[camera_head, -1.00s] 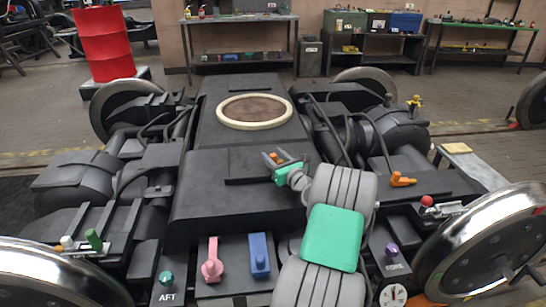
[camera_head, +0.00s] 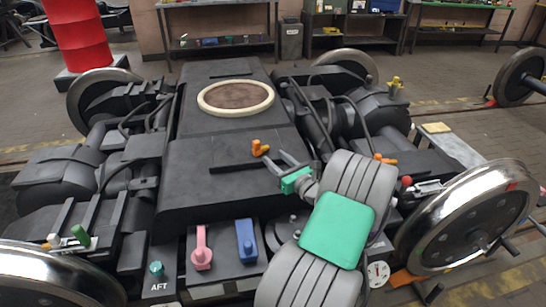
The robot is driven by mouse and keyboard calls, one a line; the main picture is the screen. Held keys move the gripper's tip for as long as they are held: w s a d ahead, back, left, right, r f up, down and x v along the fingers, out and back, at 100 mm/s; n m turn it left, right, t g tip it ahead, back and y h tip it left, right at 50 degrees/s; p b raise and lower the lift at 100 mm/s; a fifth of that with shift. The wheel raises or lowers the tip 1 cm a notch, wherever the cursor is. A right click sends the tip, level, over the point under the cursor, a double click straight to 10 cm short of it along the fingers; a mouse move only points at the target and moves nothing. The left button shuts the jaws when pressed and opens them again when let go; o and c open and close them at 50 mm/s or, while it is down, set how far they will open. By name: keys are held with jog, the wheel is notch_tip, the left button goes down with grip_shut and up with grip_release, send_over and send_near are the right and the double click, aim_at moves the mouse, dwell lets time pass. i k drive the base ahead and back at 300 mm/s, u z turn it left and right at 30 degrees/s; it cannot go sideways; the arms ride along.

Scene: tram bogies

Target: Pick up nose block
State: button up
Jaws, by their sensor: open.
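I cannot tell for sure which piece is the nose block. A small orange piece (camera_head: 260,148) with a stub sticking out lies on the dark central deck of the bogie. A similar orange piece (camera_head: 384,159) lies on the right side, partly behind my arm. My gripper (camera_head: 268,161) is over the central deck with its two grey fingers apart. The first orange piece shows just beyond the fingertips, and nothing shows between them. I cannot tell the height of the gripper above the deck.
A pink handle (camera_head: 202,247) and a blue handle (camera_head: 247,241) stand at the front of the bogie. A cream ring (camera_head: 236,98) lies farther back on the deck. Shiny wheels (camera_head: 466,215) flank the bogie. A red drum (camera_head: 75,35) stands at the back left.

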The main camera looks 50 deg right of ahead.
aim_at(378, 157)
jog(key=z, duration=2.4)
